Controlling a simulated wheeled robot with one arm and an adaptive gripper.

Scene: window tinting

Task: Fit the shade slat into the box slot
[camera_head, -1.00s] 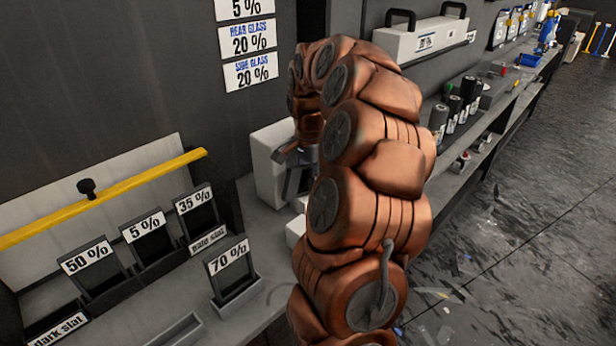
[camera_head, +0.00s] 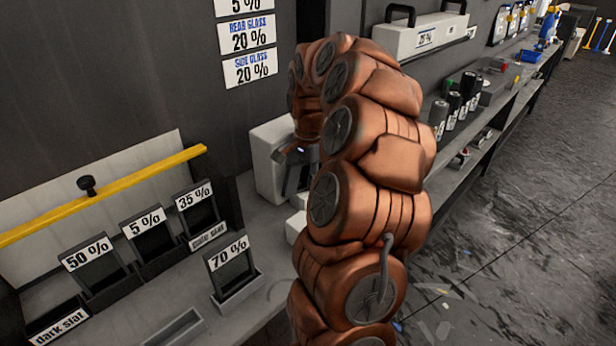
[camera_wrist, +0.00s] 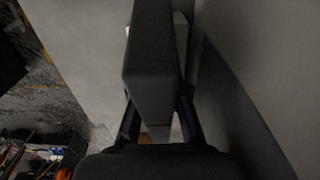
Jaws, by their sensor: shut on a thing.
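My gripper (camera_head: 298,172) is at the front of a white box (camera_head: 268,150) by the wall, partly behind my arm in the head view. In the wrist view my gripper (camera_wrist: 158,112) is shut with its two fingers on either side of a dark grey slab, which I take to be the shade slat (camera_wrist: 152,55). It points away from the palm, and no label shows on it. The slat cannot be made out in the head view. I cannot tell which opening is the box slot or whether the slat touches anything.
Dark panels marked 50 % (camera_head: 92,265), 5 % (camera_head: 148,235), 35 % (camera_head: 198,208) and 70 % (camera_head: 229,262) stand in holders on the bench. An empty grey tray (camera_head: 178,328) is at the front. A yellow bar (camera_head: 110,192) crosses behind. Several dark cans (camera_head: 455,105) stand on the right.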

